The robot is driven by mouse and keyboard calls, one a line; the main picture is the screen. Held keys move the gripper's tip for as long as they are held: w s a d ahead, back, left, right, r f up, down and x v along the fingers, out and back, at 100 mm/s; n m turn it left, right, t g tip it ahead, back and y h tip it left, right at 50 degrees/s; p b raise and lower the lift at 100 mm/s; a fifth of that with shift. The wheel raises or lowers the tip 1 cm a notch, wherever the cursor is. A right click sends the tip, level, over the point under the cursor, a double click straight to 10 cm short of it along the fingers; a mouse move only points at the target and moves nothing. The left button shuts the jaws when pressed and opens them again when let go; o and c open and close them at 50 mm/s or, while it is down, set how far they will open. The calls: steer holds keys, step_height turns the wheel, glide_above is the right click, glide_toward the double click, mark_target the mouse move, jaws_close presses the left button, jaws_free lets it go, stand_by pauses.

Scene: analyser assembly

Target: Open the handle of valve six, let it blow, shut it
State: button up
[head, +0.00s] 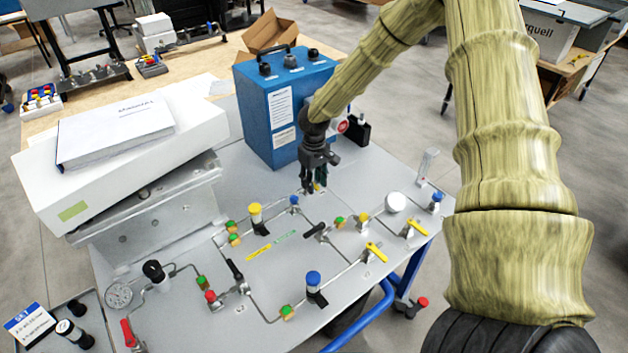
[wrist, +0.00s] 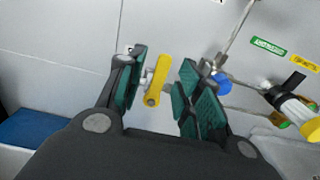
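My gripper (head: 316,186) points down over the far part of the grey panel (head: 345,172), in front of the blue box. In the wrist view my gripper (wrist: 162,92) is open, with green finger pads apart. A valve with a yellow lever handle (wrist: 157,80) shows between the pads, with a visible gap on the right; whether the left pad touches it I cannot tell.
The blue box (head: 283,105) stands close behind my gripper. Two other yellow levers (head: 375,251) (head: 417,227), a black lever (head: 315,230) and a blue knob (head: 294,200) are on the panel pipes. A white box with a binder (head: 115,130) is at left.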

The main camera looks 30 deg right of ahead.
jaws_close()
steer(key=shift+d+r, duration=0.1)
steer(key=n, duration=0.1)
steer(key=n+p, duration=0.1)
steer(key=d+n, duration=0.1)
steer(key=shift+w+d+n, duration=0.1)
steer(key=shift+w+n, duration=0.15)
steer(key=shift+n, duration=0.05)
steer(key=n, duration=0.2)
steer(key=w+d+n+p, duration=0.1)
steer(key=n, duration=0.1)
steer(key=shift+d, duration=0.15)
steer(key=n, duration=0.1)
steer(key=w+n, duration=0.1)
steer(key=n, duration=0.1)
steer(key=n+p, duration=0.1)
steer(key=n, duration=0.1)
steer(key=shift+w+d, duration=0.15)
steer(key=shift+d, duration=0.25)
steer(key=shift+w+d+n, duration=0.1)
steer(key=shift+w+n, duration=0.2)
steer(key=shift+n, duration=0.55)
steer(key=shift+w+n, duration=0.25)
steer(key=shift+n, duration=0.65)
steer(key=shift+w+d+n, duration=0.1)
steer(key=shift+w+n, duration=0.2)
steer(key=shift+n, duration=0.55)
steer(key=shift+o, duration=0.6)
jaws_free()
